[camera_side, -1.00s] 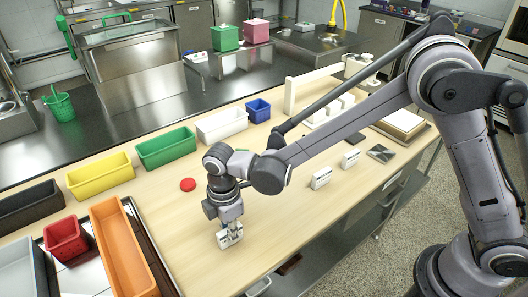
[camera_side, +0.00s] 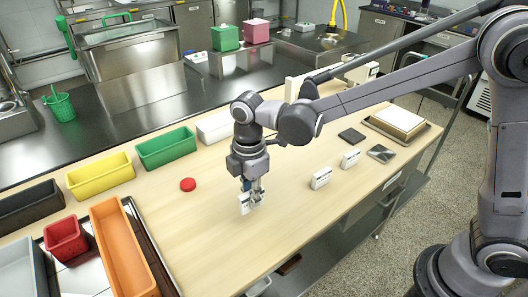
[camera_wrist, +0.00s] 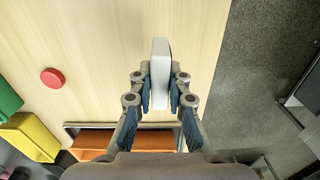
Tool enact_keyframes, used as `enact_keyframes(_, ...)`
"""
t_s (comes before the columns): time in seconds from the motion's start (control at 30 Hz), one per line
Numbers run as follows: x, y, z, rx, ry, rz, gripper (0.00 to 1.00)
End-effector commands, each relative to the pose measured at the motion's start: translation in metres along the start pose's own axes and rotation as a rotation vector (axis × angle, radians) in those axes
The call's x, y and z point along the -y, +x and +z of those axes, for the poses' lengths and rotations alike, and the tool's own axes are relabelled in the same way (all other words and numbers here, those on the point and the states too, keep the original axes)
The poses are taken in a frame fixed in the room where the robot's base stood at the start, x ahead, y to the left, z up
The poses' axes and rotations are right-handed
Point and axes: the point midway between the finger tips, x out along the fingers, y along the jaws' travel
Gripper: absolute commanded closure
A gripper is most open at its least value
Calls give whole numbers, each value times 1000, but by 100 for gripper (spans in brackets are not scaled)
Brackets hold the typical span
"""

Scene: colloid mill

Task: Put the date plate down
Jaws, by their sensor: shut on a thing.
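My gripper (camera_side: 254,196) points down over the near middle of the wooden table. It is shut on a white plate with dark markings, the date plate (camera_side: 244,205), which stands upright on edge between the fingers. In the wrist view the date plate (camera_wrist: 160,72) is a pale narrow block, seen edge-on, pinched between both fingers (camera_wrist: 160,85). A gap between its lower edge and the table is hard to judge. Its markings are too small to read.
Two similar white plates stand to the right, a nearer one (camera_side: 321,178) and a farther one (camera_side: 350,159). A red disc (camera_side: 188,185) lies to the left. Yellow (camera_side: 100,178), green (camera_side: 166,149) and orange (camera_side: 123,250) bins line the left and back. Table around the gripper is clear.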

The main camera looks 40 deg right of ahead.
Motion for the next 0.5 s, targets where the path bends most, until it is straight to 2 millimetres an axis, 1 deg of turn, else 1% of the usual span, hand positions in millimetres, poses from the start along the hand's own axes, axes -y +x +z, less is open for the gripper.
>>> enact_keyframes(0.03,-1,-6,11,0,5,0,100)
enact_keyframes(0.1,-2,-13,22,0,4,0,100)
enact_keyframes(0.2,-3,-20,34,0,3,0,100)
enact_keyframes(0.3,-4,-25,42,0,0,0,100)
enact_keyframes(0.4,-10,-29,43,0,-2,0,100)
enact_keyframes(0.5,-24,-31,36,0,-9,0,100)
